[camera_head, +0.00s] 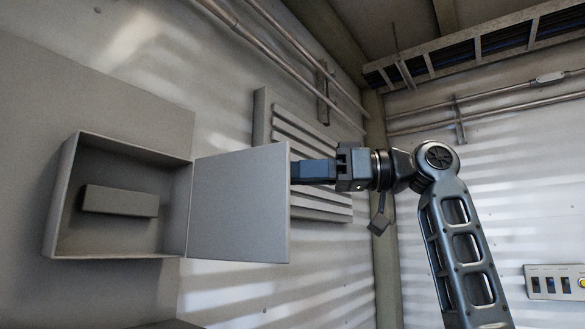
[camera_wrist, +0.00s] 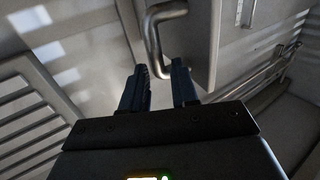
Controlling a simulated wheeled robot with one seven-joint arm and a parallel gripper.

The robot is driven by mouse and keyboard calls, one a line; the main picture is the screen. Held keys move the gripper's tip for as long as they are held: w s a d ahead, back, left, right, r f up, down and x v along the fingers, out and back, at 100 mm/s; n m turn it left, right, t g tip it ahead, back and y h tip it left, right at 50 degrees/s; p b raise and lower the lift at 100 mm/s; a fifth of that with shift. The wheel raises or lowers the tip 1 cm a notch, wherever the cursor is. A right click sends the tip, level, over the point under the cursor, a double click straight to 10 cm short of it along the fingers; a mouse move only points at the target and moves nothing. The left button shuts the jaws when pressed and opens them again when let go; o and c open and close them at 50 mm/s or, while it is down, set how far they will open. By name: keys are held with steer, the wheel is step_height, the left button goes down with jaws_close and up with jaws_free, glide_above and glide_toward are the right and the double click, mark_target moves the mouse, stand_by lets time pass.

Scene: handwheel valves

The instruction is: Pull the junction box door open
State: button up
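The junction box (camera_head: 65,205) is a grey box on the wall at the left of the head view, its front uncovered, with a small grey block (camera_head: 120,201) inside. Its flat grey door (camera_head: 238,205) stands swung out to the right. The door also shows at the top of the wrist view (camera_wrist: 201,45), with a bent metal handle (camera_wrist: 153,38) on its face. My gripper (camera_wrist: 158,68) has its fingers apart. The handle's lower bend shows just ahead of and between the fingertips; I cannot tell if they touch. In the head view the fingers (camera_head: 308,171) are partly hidden by the door's right edge.
A louvred grey panel (camera_head: 325,210) is on the wall behind the door and my gripper. Pipes (camera_head: 285,45) run along the wall above. A small switch panel (camera_head: 556,283) is on the far wall at the right. A cable tray (camera_head: 480,48) hangs overhead.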

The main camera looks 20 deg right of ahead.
steer(key=shift+d+r, duration=0.1)
steer(key=shift+d, duration=1.55)
steer(key=b+v, duration=0.1)
steer(key=v, duration=0.7)
steer(key=shift+b, duration=0.3)
steer(key=shift+a, duration=0.1)
